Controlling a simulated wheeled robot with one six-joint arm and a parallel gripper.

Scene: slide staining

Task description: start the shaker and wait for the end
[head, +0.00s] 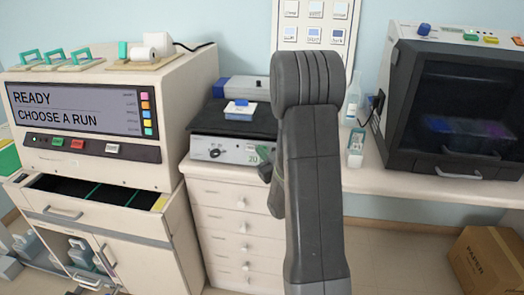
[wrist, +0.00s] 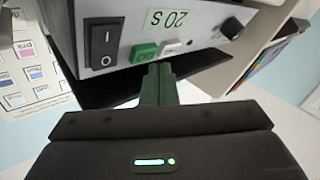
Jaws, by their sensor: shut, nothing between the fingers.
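The shaker (head: 222,148) stands on the drawer cabinet, with a pale front panel, a dark knob and a "20 S" label. Its black platform (head: 205,122) carries a small blue-and-white box (head: 239,110). In the wrist view the panel (wrist: 200,35) appears upside down, with a black rocker switch (wrist: 103,43), a green button (wrist: 144,52), a white button (wrist: 170,47) and the knob (wrist: 231,28). My gripper (wrist: 158,70) is shut and empty, its dark green fingertips right at the green button. I cannot tell whether they touch it. My arm hides the shaker's right end in the head view.
A stainer (head: 90,120) on the left reads "READY CHOOSE A RUN", above an open drawer (head: 85,205). A dark-windowed cabinet (head: 455,100) stands on the right bench. A bottle (head: 350,100) and a small box (head: 356,148) stand between. A cardboard box (head: 487,262) lies on the floor.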

